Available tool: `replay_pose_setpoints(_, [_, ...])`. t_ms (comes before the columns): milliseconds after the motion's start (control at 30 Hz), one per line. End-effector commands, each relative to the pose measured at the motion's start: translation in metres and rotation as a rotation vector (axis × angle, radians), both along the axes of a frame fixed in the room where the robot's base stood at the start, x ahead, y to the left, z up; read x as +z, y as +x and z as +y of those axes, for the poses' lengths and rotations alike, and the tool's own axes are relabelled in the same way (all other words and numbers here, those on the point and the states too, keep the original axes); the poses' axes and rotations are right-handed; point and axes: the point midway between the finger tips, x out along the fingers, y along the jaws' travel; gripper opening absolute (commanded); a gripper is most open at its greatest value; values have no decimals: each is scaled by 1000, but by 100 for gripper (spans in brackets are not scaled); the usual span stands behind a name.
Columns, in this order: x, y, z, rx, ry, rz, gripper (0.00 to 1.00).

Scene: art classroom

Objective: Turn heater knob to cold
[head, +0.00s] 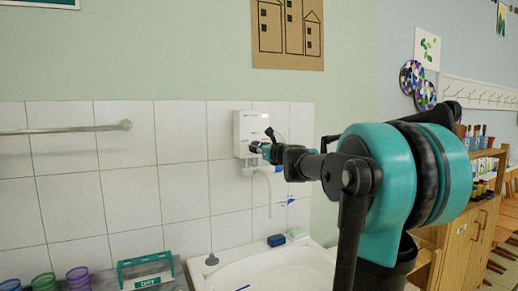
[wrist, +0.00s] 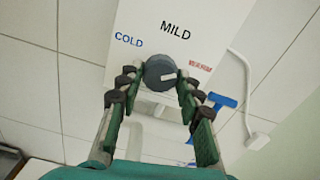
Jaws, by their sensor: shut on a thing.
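The white heater (head: 246,125) is mounted on the tiled wall in the head view, and its front panel (wrist: 215,28) fills the top of the wrist view. The panel reads COLD in blue at left, MILD at top, and a small red word at right. The dark grey round knob (wrist: 160,70) sits below MILD. Its light pointer mark lies on the right side, toward the red word. My gripper (wrist: 156,76) is shut on the knob, with one finger on each side. In the head view my gripper (head: 262,149) reaches the heater's lower right and hides the knob.
A blue-handled valve (wrist: 222,101) and white pipe are beside the right finger. A white sink (head: 265,272) lies below, with a blue sponge (head: 276,240) on its back edge. Several cups and a DRY holder (head: 146,271) stand at left. A wooden cabinet is at right.

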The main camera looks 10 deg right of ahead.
Motion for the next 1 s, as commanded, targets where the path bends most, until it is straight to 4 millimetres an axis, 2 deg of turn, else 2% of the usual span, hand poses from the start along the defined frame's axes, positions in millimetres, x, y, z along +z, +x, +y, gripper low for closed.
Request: replay_pose_setpoints(1000, [0,0,-1,0,-876,-285,7])
